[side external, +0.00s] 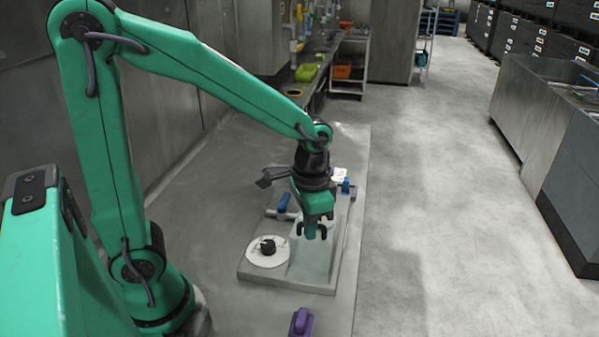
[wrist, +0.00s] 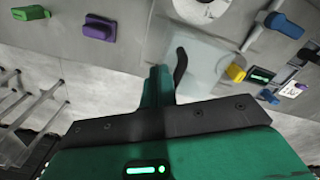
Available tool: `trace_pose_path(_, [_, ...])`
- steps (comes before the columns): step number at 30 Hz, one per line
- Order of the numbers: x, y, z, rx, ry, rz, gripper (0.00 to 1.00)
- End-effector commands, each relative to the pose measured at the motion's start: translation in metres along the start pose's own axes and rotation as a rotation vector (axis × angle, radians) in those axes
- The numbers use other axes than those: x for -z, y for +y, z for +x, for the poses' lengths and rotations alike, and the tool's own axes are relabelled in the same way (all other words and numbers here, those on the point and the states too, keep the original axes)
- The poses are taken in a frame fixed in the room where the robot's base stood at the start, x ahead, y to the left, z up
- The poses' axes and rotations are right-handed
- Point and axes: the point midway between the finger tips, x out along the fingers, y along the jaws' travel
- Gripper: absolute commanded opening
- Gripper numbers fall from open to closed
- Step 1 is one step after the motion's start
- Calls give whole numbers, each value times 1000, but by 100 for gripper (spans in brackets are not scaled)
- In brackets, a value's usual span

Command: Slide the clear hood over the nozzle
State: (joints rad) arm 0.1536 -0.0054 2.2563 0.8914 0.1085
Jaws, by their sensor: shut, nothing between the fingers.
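The clear hood (side external: 312,257) is a pale see-through panel or box on the right part of a raised grey base plate (side external: 290,284). It also shows in the wrist view as a faint sheet (wrist: 207,68) behind my fingertips. My gripper (side external: 311,232) points down above the hood, shut and empty. In the wrist view my gripper (wrist: 170,75) shows a green finger and a curved black one. I cannot tell whether they touch the hood. I cannot pick out the nozzle for sure, and my gripper hides part of the plate.
A white disc (side external: 257,257) with a black knob sits on the plate's left. A blue handle (side external: 283,202) stands behind it. A purple block (side external: 300,322) sits in front of the plate. A yellow piece (wrist: 236,73) shows beside the hood. Open floor lies right of the bench.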

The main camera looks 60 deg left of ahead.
Motion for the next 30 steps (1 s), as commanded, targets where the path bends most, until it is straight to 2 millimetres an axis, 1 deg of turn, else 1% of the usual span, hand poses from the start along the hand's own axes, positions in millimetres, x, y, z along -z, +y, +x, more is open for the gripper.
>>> trace_pose_path(6, [4,-7,0,0,1,0,0])
trace_pose_path(20, [6,-9,0,0,2,-1,0])
trace_pose_path(30, [15,-25,0,0,2,-3,0])
